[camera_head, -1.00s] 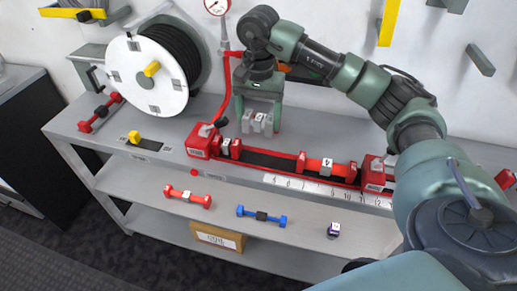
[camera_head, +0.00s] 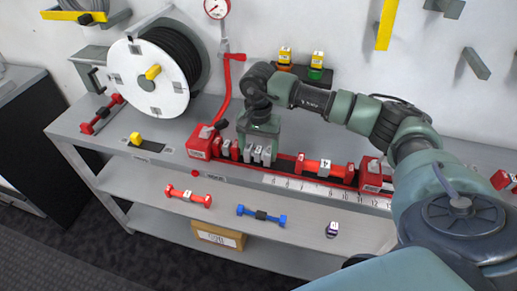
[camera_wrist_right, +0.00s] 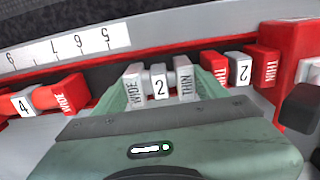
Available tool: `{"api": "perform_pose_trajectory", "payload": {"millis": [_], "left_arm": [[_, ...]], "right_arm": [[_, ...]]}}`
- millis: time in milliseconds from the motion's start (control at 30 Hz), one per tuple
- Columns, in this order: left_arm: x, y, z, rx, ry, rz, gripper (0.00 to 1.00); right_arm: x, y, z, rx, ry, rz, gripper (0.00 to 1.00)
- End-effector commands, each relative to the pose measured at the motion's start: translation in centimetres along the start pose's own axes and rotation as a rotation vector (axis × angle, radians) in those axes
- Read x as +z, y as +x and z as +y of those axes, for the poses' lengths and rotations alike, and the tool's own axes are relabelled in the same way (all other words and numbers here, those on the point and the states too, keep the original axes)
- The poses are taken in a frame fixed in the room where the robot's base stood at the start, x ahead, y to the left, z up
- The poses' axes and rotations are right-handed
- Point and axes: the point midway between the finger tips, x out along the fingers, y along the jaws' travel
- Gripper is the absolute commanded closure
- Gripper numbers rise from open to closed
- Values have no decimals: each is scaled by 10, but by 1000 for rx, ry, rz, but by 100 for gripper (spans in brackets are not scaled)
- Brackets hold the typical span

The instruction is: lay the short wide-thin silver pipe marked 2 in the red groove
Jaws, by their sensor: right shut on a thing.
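My right gripper (camera_head: 258,148) points down and is shut on the short silver pipe (camera_head: 257,154). In the right wrist view the silver pipe (camera_wrist_right: 158,84) shows a white 2 label between ends marked WIDE and THIN. It is at the red groove (camera_head: 285,163), in line with the red pieces there; I cannot tell whether it touches the bottom. A red pipe marked 4 (camera_head: 324,168) lies to its right in the groove. My left gripper is not in view.
A white ruler strip (camera_head: 300,186) runs along the front of the groove. A hose reel (camera_head: 150,75) stands at the left. A red pipe (camera_head: 187,196), a blue pipe (camera_head: 261,215) and a small purple piece (camera_head: 332,229) lie on the lower shelf.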

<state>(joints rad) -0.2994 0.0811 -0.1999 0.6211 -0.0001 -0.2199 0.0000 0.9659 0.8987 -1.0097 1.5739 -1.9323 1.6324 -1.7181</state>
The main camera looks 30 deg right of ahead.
Motion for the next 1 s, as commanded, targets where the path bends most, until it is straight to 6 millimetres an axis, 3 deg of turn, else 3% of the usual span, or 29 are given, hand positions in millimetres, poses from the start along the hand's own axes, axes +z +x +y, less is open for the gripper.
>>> {"api": "perform_pose_trajectory", "payload": {"millis": [100,133,167,633,1000], "left_arm": [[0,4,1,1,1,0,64],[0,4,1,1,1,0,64],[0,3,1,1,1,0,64],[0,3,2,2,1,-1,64],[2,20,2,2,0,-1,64]], "right_arm": [[0,4,0,0,0,1,83],[0,4,0,0,0,0,25],[0,2,0,0,0,0,19],[-1,-8,-1,-4,0,3,19],[-1,-83,-1,-5,-1,5,19]]}}
